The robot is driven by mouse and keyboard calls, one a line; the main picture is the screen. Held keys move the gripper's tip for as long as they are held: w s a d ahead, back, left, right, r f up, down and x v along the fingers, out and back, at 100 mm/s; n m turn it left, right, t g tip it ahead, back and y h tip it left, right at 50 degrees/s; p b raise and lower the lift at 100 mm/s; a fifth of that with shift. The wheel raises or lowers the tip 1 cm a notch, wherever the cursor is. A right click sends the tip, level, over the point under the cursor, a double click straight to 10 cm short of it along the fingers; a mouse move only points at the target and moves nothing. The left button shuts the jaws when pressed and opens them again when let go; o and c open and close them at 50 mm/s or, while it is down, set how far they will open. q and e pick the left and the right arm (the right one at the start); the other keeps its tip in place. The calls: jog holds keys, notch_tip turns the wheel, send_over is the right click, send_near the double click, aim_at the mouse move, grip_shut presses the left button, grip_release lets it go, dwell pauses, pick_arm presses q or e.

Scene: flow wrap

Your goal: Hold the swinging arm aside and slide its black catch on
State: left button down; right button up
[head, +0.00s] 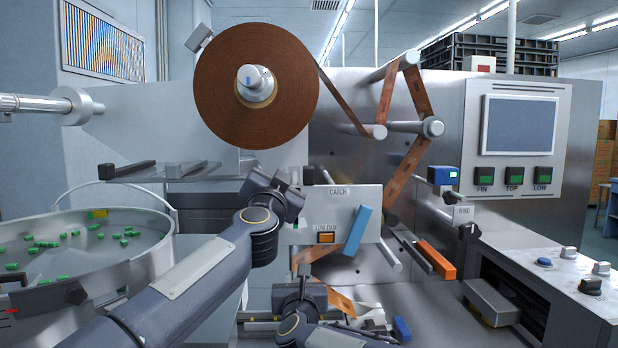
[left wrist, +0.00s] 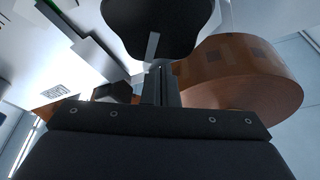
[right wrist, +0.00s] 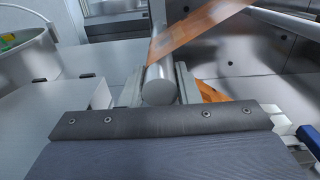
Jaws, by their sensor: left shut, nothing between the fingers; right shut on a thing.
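A white plate (head: 340,196) marked "CATCH" is in the middle of the head view. My left gripper (head: 296,182) is at its upper left edge. In the left wrist view its fingers (left wrist: 158,80) are shut and empty, just below a large black rounded part (left wrist: 150,22), which looks like the black catch; I cannot tell whether they touch. My right gripper (head: 304,282) is low, below the plate. In the right wrist view it is shut on a silver roller (right wrist: 160,85), which looks like part of the swinging arm. The arm's pivot is hidden.
A brown film reel (head: 225,85) stands above my left gripper, and film (right wrist: 195,32) passes by the held roller. A blue bar (head: 357,231) and an orange bar (head: 436,260) stick out at the right. A bowl (head: 140,275) of green pieces is at the left.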

jog(key=shift+d, duration=1.7)
jog(key=shift+d+f, duration=0.15)
jog(key=shift+d, duration=0.55)
